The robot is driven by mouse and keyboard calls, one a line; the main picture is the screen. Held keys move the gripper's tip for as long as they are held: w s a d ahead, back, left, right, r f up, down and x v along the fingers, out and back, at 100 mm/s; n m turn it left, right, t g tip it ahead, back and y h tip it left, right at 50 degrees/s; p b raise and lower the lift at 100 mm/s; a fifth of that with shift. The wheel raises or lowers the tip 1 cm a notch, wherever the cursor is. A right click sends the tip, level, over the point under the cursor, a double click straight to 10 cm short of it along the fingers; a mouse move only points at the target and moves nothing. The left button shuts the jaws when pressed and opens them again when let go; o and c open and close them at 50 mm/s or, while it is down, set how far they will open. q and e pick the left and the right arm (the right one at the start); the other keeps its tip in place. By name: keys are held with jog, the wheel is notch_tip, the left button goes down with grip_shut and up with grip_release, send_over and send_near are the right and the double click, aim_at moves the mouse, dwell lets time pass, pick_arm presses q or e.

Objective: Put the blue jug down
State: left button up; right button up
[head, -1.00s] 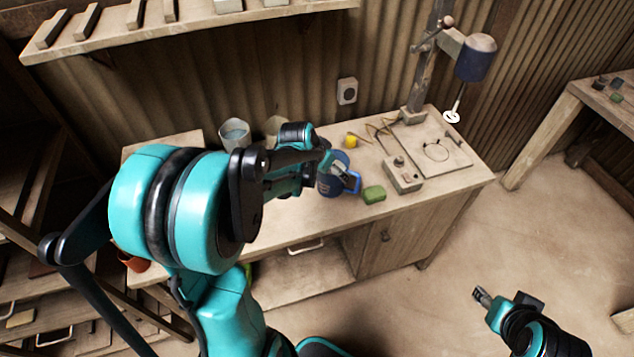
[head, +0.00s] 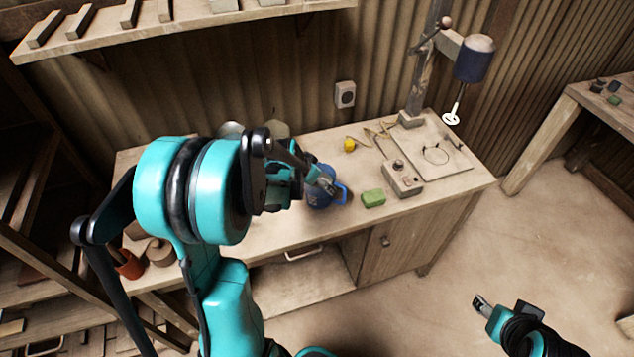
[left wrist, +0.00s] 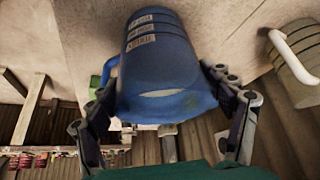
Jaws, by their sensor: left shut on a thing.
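The blue jug (head: 318,190) is at the front part of the wooden workbench (head: 270,226) in the head view, with its handle facing right. My left gripper (head: 318,180) is shut on it. In the left wrist view the jug (left wrist: 160,60) fills the space between the two fingers of my left gripper (left wrist: 165,115), with printed labels on its side. I cannot tell whether its base touches the bench. My right gripper (head: 480,302) is away from the bench, over the floor at the lower right, and its fingers are too small to read.
A green block (head: 373,198) lies just right of the jug. A yellow object (head: 350,144) lies behind. A pale mug with a handle (left wrist: 295,60) is beside the jug in the left wrist view.

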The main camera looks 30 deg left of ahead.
pick_arm(q)
jog(key=o, duration=1.7)
jog(key=shift+f, duration=0.1)
jog(key=shift+r+p, duration=0.35)
jog(key=shift+r, duration=0.05)
jog(key=d+p+v, duration=0.1)
jog(key=p+v, duration=0.3)
jog(key=v, duration=0.7)
jog(key=shift+n+t+y, duration=0.4)
jog(key=shift+n+t, duration=0.2)
jog(key=shift+n, duration=0.1)
jog(key=s+d+r, duration=0.1)
jog(key=s+d, duration=0.3)
jog(key=d, duration=0.1)
jog(key=s+d+r, duration=0.2)
jog(key=s+d, duration=0.2)
jog(key=d, duration=0.1)
jog(key=s+d+r, duration=0.1)
jog(key=s+d, duration=0.3)
jog(key=d, duration=0.1)
jog(key=shift+s+d+r, duration=0.15)
jog(key=shift+s+r, duration=0.1)
jog(key=shift+r, duration=0.1)
jog(key=shift+f, duration=0.1)
notch_tip(320, 180, down, 5)
jog(key=b, duration=0.5)
jog(key=shift+b, duration=0.3)
